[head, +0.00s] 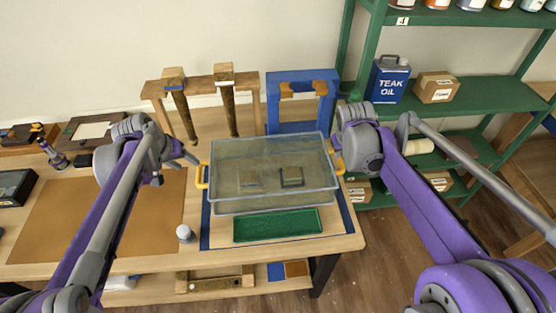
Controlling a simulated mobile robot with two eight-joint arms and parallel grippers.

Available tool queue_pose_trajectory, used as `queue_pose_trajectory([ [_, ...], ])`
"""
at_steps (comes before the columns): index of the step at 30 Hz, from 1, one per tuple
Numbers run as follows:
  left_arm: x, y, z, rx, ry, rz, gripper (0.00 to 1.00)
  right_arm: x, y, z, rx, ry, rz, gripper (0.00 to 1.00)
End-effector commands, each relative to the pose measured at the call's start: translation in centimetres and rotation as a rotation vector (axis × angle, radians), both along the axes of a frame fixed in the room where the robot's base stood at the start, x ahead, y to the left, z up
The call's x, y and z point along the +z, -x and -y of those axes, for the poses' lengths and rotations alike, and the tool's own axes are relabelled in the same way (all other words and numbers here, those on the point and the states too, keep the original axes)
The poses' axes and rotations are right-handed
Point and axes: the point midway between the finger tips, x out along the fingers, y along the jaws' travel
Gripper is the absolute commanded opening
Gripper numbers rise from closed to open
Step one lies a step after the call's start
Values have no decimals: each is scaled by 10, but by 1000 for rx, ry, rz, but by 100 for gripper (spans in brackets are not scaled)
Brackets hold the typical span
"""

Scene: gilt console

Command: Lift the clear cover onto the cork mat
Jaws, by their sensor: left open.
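The clear cover (230,160) is a transparent box with a yellow handle at each side. It sits on the blue-edged mat on the workbench, over two small items that show through it. The brown cork mat (95,222) lies flat and bare to the left. My left gripper (190,158) is open, just left of the cover near its left yellow handle (202,175). My right arm reaches to the cover's right side, near the right yellow handle (337,160). The right gripper's fingers are hidden behind its own wrist.
A green tray (278,225) lies in front of the cover. A small white-topped jar (184,233) stands between the cork mat and the blue-edged mat. A wooden rack (200,86) and a blue stand (302,76) stand behind. Green shelves (450,100) rise at the right.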

Motion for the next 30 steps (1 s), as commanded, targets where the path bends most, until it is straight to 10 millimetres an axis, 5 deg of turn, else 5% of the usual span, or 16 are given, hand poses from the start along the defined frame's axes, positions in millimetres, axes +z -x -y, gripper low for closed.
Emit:
queue_pose_trajectory([
  [13,-8,-4,2,-1,1,0,57,-8,-4,2,0,0,0,37],
  [30,-89,-38,17,0,0,-1,57,-89,-38,16,1,-1,2,37],
])
